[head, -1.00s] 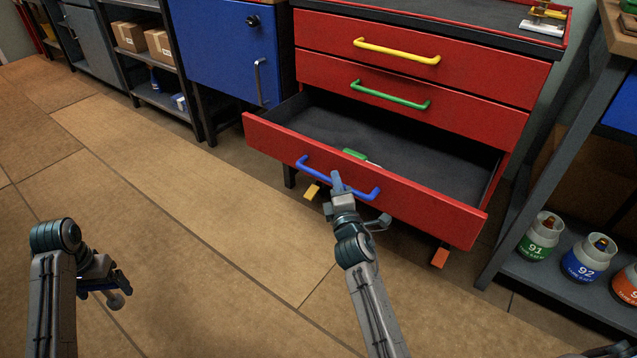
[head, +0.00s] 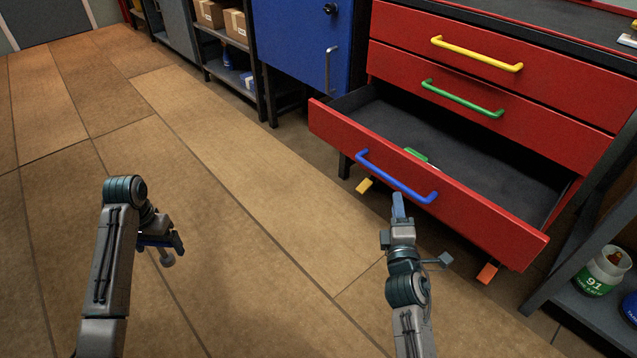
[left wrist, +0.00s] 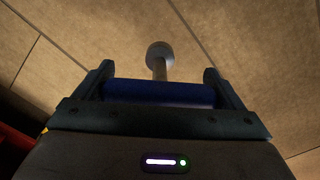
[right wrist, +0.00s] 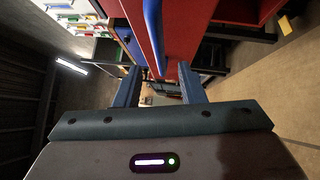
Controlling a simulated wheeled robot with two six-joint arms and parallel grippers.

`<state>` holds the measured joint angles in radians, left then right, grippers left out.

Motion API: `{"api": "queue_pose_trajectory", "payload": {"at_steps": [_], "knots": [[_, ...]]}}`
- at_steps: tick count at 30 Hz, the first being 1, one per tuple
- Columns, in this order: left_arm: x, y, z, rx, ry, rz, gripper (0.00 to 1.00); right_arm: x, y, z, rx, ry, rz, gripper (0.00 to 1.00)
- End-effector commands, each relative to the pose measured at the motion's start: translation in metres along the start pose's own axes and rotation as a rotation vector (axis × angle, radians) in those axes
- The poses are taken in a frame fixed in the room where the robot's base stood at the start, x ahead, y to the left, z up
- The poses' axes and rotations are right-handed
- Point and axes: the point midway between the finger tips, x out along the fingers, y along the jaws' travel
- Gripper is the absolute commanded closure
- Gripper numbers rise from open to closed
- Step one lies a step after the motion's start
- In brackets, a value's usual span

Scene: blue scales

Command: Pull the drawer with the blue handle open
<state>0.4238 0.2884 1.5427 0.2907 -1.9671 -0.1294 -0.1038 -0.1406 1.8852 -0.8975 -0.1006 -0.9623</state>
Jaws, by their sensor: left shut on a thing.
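The red bottom drawer (head: 450,200) with the blue handle (head: 395,178) stands well pulled out, its dark inside showing. My right gripper (head: 398,205) is just in front of the blue handle, near its right part. In the right wrist view its fingers (right wrist: 157,85) are apart with nothing gripped; the blue handle (right wrist: 153,32) runs above and beyond them. My left gripper (head: 162,240) is far left over the floor, shut on a blue bar-shaped thing (left wrist: 160,93) with a grey stem and round end (left wrist: 160,52).
A green-handled item (head: 416,154) lies in the open drawer. Shut drawers with a green handle (head: 462,99) and a yellow handle (head: 477,54) are above. A shelf with a canister (head: 602,272) stands at right. Floor in front is free.

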Motion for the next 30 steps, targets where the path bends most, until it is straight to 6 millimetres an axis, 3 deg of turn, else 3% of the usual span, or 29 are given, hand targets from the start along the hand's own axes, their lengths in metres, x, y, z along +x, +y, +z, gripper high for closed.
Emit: {"api": "queue_pose_trajectory", "payload": {"at_steps": [3, 9, 26, 30], "knots": [[0.001, 0.0, 0.0, 0.0, 0.001, 0.0, 0.41, -0.021, -0.001, 0.0, -0.001, 0.0, -0.002, 0.64], [0.003, 0.0, 0.0, 0.0, 0.001, 0.0, 0.41, -0.037, -0.001, 0.0, 0.0, 0.0, -0.001, 0.64], [0.003, 0.0, 0.0, 0.0, 0.001, 0.0, 0.41, -0.039, 0.0, 0.0, 0.001, 0.001, 0.002, 0.64], [0.003, 0.0, 0.0, 0.0, 0.001, 0.0, 0.41, -0.039, 0.017, 0.002, 0.062, 0.019, 0.051, 0.64]]}}
